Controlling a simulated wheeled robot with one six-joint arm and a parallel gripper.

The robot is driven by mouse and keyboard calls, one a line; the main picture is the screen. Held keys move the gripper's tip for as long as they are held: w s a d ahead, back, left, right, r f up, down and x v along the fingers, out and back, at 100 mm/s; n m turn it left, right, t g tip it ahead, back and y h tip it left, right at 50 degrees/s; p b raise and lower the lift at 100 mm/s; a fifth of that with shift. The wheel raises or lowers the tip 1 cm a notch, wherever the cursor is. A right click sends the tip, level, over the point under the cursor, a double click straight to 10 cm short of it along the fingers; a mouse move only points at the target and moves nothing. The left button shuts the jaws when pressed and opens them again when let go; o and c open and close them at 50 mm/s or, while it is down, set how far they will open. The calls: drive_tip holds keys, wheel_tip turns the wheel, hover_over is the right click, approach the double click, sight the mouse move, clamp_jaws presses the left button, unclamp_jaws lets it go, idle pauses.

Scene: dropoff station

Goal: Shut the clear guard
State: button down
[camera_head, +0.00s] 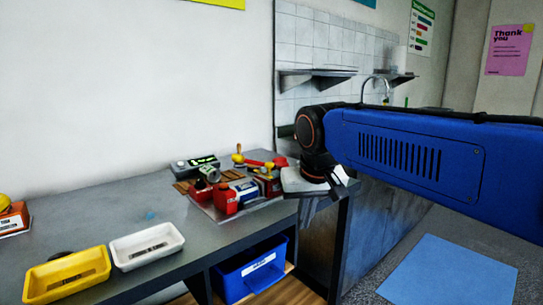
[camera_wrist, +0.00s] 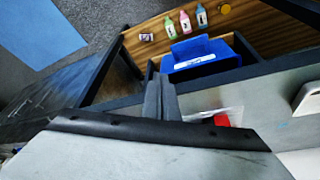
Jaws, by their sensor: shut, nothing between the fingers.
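I cannot clearly make out the clear guard in either view, nor tell how far open it stands. My gripper (camera_head: 338,184) is at the right end of the grey bench (camera_head: 130,215) in the head view, just right of a cluster of items. In the wrist view the closed fingers of my gripper (camera_wrist: 160,92) point over the bench's front edge, with nothing between them. A red item (camera_wrist: 221,119) and a pale strip beside it show just right of the fingers; my gripper's body hides what lies below.
A red canister (camera_head: 225,199), other small items and a grey device (camera_head: 194,166) crowd the bench. A yellow tray (camera_head: 67,276) and a white tray (camera_head: 147,245) stand at left. A blue bin (camera_head: 250,272) sits beneath. Several bottles (camera_wrist: 185,22) stand on the wooden surface.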

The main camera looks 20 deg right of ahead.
drive_tip(key=w+d+r+m+h, duration=0.1)
drive_tip(key=w+d+r+m, duration=0.15)
drive_tip(key=w+r, duration=0.95)
wheel_tip(320, 180, up, 6)
drive_tip(key=m+g+h, duration=0.1)
drive_tip(key=m, duration=0.3)
hover_over(274, 168)
drive_tip(key=s+a, duration=0.1)
drive_tip(key=x, duration=0.9)
drive_tip(key=shift+s+d+f, duration=0.1)
drive_tip(key=shift+f, duration=0.3)
drive_tip(key=shift+s+a, duration=0.9)
drive_tip(key=shift+a, duration=0.05)
drive_tip(key=shift+s+a+f, duration=0.25)
drive_tip(key=shift+s+a, duration=0.25)
drive_tip(key=s+a, duration=0.1)
drive_tip(key=a, duration=0.2)
drive_tip(key=s+a, duration=0.1)
drive_tip(key=a, duration=0.3)
drive_tip(key=s+a, duration=0.1)
drive_tip(key=a, duration=0.3)
drive_tip(key=shift+s+a, duration=0.15)
drive_tip(key=shift+s, duration=0.2)
